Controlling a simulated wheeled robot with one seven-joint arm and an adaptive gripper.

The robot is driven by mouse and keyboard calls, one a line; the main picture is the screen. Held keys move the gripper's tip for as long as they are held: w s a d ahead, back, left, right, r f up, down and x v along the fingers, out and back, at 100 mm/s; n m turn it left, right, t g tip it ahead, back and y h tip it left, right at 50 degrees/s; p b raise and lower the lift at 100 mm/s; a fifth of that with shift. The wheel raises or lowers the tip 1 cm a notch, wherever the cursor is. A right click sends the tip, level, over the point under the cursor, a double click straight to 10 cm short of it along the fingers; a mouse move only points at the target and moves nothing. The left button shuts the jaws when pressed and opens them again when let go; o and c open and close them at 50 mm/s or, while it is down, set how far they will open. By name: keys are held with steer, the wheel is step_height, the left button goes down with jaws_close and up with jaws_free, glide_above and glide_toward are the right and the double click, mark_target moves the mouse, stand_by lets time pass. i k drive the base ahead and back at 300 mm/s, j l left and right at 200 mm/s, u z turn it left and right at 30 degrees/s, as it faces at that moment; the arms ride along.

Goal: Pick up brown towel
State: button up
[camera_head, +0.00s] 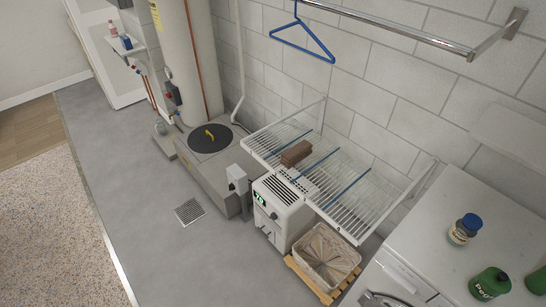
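A small brown block-shaped thing (296,153), which looks like a folded towel, lies on a white wire rack (382,206) fixed to the block wall. It rests on the rack's left half, near a blue rod that crosses the wires. Its top and near side show, and nothing covers it. My gripper is not in view.
Below the rack stand a white appliance (277,212) with a green display and a lined basket (325,257). A white washer (470,195) with bottles on top is at the right. A blue hanger (303,36) hangs above. Grey floor (150,215) is clear at the left.

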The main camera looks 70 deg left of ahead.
mark_target(292, 157)
steer(key=u, duration=2.3)
steer(key=z, duration=0.45)
steer(key=j+z, duration=0.15)
steer(key=z, duration=0.3)
steer(key=i+j+z, duration=0.1)
steer(key=z, duration=0.35)
steer(key=j+z, duration=0.2)
steer(key=j, duration=0.25)
steer(key=j+z, duration=0.25)
steer(key=j, duration=0.15)
steer(key=j+z, duration=0.2)
steer(key=j, duration=0.2)
steer(key=k+j+z, duration=0.2)
steer(key=j, duration=0.2)
steer(key=k+j+z, duration=0.2)
steer(key=j, duration=0.2)
steer(key=j+z, duration=0.25)
steer(key=j, duration=0.15)
steer(key=k+j, duration=0.15)
steer(key=j, duration=0.2)
steer(key=k+j, duration=0.15)
steer(key=j, duration=0.15)
steer(key=k+j, duration=0.15)
steer(key=j, duration=0.2)
